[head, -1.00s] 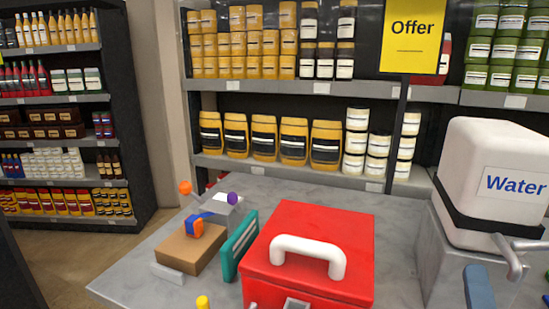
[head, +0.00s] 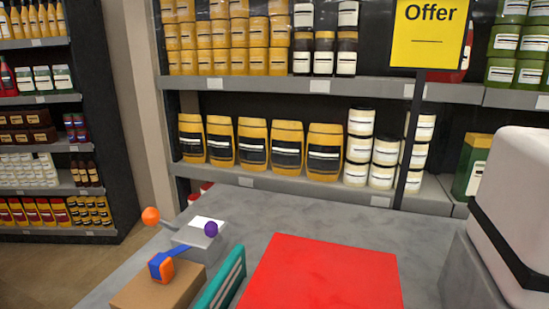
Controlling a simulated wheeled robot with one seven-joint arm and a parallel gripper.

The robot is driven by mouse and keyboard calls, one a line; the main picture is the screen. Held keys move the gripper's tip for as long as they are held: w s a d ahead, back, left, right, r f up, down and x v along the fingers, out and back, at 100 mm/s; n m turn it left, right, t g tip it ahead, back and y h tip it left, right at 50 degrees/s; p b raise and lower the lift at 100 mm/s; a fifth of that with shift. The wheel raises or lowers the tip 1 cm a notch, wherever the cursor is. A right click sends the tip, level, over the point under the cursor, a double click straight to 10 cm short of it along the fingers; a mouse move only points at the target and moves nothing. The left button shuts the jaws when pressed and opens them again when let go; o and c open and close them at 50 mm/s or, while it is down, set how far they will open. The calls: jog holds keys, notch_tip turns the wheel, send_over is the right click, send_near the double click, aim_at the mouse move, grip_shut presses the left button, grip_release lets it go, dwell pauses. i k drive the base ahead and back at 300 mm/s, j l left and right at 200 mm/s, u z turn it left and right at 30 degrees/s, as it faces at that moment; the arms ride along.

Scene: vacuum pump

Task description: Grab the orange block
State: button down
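A small orange block (head: 167,269) with blue parts around it sits on top of a brown box (head: 150,295) at the lower left of the head view. A blue bar runs from it toward the upper right. It is small, and I cannot tell whether the orange and blue parts are one piece. My gripper is not in this view.
An orange ball (head: 150,215), a purple ball (head: 210,229) and a grey box (head: 200,241) are behind the block. A teal item (head: 222,288) and a red case (head: 325,275) are to the right. A white tank (head: 515,210) stands far right. Bare grey tabletop (head: 330,222) lies behind the case.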

aim_at(160, 268)
jog(key=u, duration=0.7)
jog(key=i+j+u, duration=0.3)
jog(key=u, duration=0.15)
jog(key=i+j+u, duration=0.2)
jog(key=i+u, duration=0.25)
